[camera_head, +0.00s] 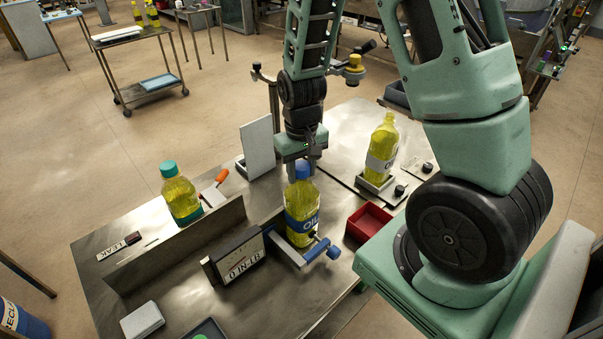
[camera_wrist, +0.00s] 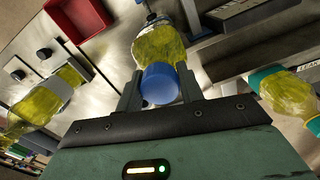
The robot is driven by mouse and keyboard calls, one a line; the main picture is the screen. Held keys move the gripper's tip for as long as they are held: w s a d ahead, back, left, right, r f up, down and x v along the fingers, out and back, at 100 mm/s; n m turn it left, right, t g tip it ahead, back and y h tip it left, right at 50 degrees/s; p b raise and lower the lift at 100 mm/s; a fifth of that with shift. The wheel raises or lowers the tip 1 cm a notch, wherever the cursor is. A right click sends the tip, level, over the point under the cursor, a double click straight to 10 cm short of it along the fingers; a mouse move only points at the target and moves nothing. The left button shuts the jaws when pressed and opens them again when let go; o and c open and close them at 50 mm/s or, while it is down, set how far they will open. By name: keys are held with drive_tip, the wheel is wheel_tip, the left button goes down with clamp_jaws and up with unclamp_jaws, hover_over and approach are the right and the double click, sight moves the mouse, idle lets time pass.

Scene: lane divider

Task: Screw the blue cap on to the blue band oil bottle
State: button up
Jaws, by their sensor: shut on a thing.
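The blue band oil bottle (camera_head: 301,207) stands upright in a clamp with a blue handle (camera_head: 320,249) at the middle of the metal table. The blue cap (camera_head: 304,170) is at the top of its neck. My gripper (camera_head: 302,163) points down from above and is shut on the blue cap. In the wrist view the cap (camera_wrist: 159,84) sits between the two fingers (camera_wrist: 160,92), in line with the bottle (camera_wrist: 160,48). I cannot tell how far the cap is down on the neck, as the cap hides it.
A teal-capped oil bottle (camera_head: 181,193) stands left behind a low metal divider (camera_head: 180,243). An uncapped white-band bottle (camera_head: 381,152) stands on a holder at the right. A red tray (camera_head: 368,222) is right of the clamp. A sign block (camera_head: 237,257) stands at the front left, and a pale upright panel (camera_head: 258,147) behind.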

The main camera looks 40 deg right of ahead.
drive_tip(key=shift+m, duration=0.8)
drive_tip(key=shift+m+p, duration=0.5)
drive_tip(key=shift+m, duration=0.4)
drive_tip(key=o, duration=0.6)
drive_tip(key=shift+n, duration=1.7)
drive_tip(key=shift+b, duration=0.3)
